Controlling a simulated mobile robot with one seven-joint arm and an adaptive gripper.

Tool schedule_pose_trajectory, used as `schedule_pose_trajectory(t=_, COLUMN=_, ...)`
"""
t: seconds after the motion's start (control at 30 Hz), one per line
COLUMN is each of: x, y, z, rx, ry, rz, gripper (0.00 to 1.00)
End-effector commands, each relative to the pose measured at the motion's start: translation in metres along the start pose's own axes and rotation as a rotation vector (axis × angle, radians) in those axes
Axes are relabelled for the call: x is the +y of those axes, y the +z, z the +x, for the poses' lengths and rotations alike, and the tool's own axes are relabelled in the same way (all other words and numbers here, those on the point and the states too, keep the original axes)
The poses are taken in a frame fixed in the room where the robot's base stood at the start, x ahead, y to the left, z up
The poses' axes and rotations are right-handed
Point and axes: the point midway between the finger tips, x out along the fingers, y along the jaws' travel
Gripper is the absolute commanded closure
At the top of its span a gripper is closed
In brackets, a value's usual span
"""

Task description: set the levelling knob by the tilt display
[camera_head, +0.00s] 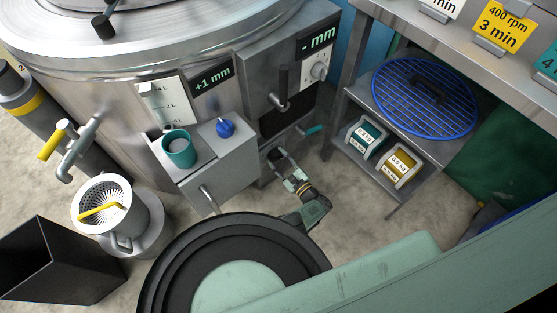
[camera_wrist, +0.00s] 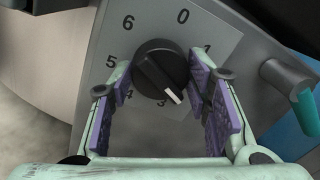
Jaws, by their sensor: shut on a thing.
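In the wrist view a black round knob (camera_wrist: 160,68) with a white pointer sits on a grey dial plate (camera_wrist: 100,45) marked with numbers. The pointer aims down and right, just right of the 3. My gripper (camera_wrist: 165,85) has its purple pads on either side of the knob and is shut on it. The right finger hides part of the dial. In the head view my gripper (camera_head: 280,157) is low beside the machine's front; the knob cannot be made out there. One display (camera_head: 212,77) reads +1 mm; another display (camera_head: 318,36) reads "- mm".
A teal-tipped lever (camera_wrist: 290,85) stands right of the dial. A teal cup (camera_head: 179,150) and blue knob (camera_head: 225,128) are on a box left of my gripper. Open floor lies between.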

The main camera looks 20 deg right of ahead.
Motion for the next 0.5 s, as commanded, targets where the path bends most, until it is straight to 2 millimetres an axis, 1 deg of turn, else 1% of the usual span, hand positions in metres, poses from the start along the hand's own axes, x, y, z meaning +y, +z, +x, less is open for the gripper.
schedule_pose_trajectory(t=0.2, x=0.0015, y=-0.0013, z=0.0, rx=-0.009, ry=0.004, rz=-0.148, gripper=0.84)
schedule_pose_trajectory(t=0.5, x=0.0012, y=-0.001, z=-0.0001, rx=-0.016, ry=0.005, rz=-0.261, gripper=0.84)
